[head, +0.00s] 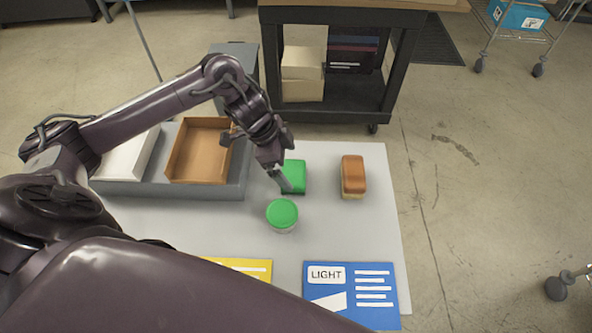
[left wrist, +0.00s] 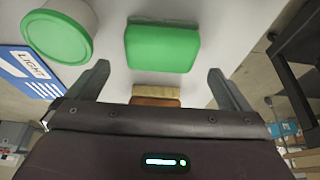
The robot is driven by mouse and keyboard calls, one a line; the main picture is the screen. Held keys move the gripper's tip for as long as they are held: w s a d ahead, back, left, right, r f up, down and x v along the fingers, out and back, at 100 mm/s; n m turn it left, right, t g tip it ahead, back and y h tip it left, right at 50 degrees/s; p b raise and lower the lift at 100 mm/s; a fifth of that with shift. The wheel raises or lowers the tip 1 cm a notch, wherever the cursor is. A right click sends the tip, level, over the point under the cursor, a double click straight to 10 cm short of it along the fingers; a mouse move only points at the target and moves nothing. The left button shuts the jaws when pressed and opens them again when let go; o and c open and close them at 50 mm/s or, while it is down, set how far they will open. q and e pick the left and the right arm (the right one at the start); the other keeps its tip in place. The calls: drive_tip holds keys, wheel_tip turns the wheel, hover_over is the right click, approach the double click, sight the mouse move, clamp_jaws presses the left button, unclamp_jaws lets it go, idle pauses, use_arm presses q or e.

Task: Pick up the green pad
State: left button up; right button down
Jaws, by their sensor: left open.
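The green pad (head: 294,175) lies on the light grey table (head: 345,230), just right of my left gripper in the head view. My left gripper (head: 284,186) is open, its fingers close to the pad's left edge and covering part of it. In the left wrist view the green pad (left wrist: 162,48) shows beyond and between the two open fingers (left wrist: 160,85), with nothing between them. I cannot tell whether a finger touches the pad. My right gripper is not in view.
A green-lidded tub (head: 282,214) stands in front of the pad. An orange-brown block (head: 353,175) is to its right. A tan tray (head: 198,150) and a white tray (head: 128,158) sit at left. Yellow (head: 240,267) and blue LIGHT (head: 352,293) cards lie in front.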

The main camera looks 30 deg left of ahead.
sight(293, 172)
use_arm(q)
drive_tip(key=p+x, duration=0.1)
drive_tip(key=x, duration=0.3)
drive_tip(key=shift+f, duration=0.65)
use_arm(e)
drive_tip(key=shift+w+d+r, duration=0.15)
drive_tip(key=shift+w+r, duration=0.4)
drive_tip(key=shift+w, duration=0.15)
use_arm(q)
drive_tip(key=shift+c, duration=0.4)
drive_tip(key=c, duration=0.8)
drive_tip(key=shift+c, duration=0.2)
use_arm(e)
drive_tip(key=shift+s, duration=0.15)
use_arm(q)
drive_tip(key=shift+r, duration=0.2)
